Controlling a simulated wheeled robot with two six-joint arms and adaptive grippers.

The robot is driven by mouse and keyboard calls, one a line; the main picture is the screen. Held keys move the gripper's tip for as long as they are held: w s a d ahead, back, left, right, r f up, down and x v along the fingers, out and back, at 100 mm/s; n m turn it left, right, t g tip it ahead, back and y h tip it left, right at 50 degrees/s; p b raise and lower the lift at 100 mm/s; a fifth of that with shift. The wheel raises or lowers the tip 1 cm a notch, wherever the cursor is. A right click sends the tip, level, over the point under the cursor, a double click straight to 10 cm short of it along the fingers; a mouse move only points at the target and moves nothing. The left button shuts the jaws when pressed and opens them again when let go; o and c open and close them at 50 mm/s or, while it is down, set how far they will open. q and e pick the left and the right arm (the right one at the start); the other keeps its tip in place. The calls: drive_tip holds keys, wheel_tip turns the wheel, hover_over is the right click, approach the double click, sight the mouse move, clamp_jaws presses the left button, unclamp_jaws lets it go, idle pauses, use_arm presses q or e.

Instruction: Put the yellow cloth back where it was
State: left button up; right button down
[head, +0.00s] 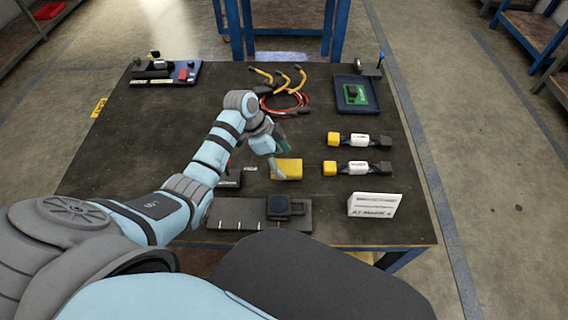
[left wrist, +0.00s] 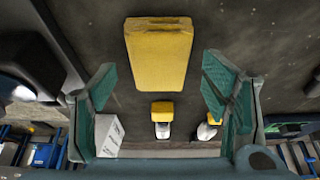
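The yellow cloth (head: 289,167) lies on the dark table top in the head view, a folded rectangular block near the table's middle. It also shows in the left wrist view (left wrist: 158,55), at the top centre. My left gripper (head: 281,156) is at the cloth's left side in the head view and partly covers that side. In the left wrist view my left gripper (left wrist: 157,78) has its two green-padded fingers wide apart, with the cloth beyond and between them. Nothing is held. I cannot tell the exact height above the cloth. My right gripper is not in view.
Two yellow-capped items (head: 347,139) (head: 345,168) lie right of the cloth. A white sign (head: 375,205) stands front right. A grey plate (head: 232,212) with a dark device (head: 286,207) lies in front. Cables (head: 284,90) and a board tray (head: 343,103) are farther back. The table's left side is mostly clear.

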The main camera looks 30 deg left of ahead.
use_arm(q)
drive_tip(key=p+v, duration=0.3)
drive_tip(key=v, duration=0.9)
drive_tip(key=shift+w, duration=0.2)
drive_tip(key=shift+a, duration=0.1)
